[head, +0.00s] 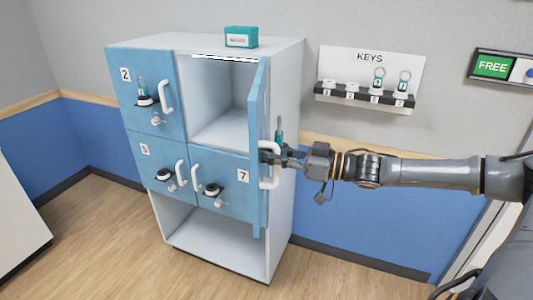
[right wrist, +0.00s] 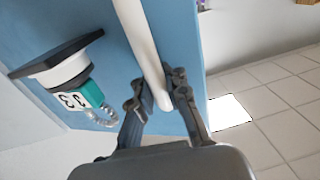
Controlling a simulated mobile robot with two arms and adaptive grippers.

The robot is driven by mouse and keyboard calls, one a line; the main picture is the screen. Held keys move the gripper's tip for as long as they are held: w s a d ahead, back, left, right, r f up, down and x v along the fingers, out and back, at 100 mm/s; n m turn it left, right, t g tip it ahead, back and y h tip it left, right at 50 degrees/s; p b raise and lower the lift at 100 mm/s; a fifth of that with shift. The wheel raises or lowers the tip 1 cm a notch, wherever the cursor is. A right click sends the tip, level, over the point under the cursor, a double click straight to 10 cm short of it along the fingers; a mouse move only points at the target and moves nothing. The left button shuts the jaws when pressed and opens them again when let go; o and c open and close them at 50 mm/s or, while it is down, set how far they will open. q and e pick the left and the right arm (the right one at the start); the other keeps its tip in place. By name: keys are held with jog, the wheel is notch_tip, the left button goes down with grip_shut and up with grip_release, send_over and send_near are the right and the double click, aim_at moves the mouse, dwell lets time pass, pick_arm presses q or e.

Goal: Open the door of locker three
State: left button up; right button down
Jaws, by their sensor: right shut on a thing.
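The upper right locker door (head: 257,105) stands swung open toward me, seen nearly edge-on, with its compartment (head: 225,105) open behind it. Its number faces away in the head view. My right gripper (head: 273,157) is shut on the white door handle (head: 270,180). In the right wrist view, the fingers (right wrist: 158,92) are on both sides of the handle (right wrist: 142,45). On the blue door face (right wrist: 80,25) there, a key with a teal and white tag (right wrist: 82,97) hangs at a dark round-based lock piece (right wrist: 58,62); the tag's mark looks like a 3. My left gripper is not in view.
Closed doors marked 2 (head: 150,95) and 7 (head: 235,195), and one lower left (head: 160,185), surround the compartment. A teal box (head: 241,37) sits on top. A key rack (head: 365,92) hangs on the wall. The floor (head: 110,240) in front is clear.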

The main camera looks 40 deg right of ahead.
jog(key=shift+s+f, duration=0.15)
jog(key=shift+f, duration=0.05)
jog(key=c, duration=1.6)
grip_release()
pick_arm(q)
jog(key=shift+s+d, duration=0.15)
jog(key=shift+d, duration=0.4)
pick_arm(e)
jog(key=shift+s+r, duration=0.1)
jog(key=shift+r, duration=0.05)
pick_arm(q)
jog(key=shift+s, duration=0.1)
pick_arm(e)
jog(key=shift+s+d, duration=0.25)
jog(key=shift+s, duration=0.05)
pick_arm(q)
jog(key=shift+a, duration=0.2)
pick_arm(e)
jog(key=v, duration=1.1)
jog(key=shift+d, duration=0.1)
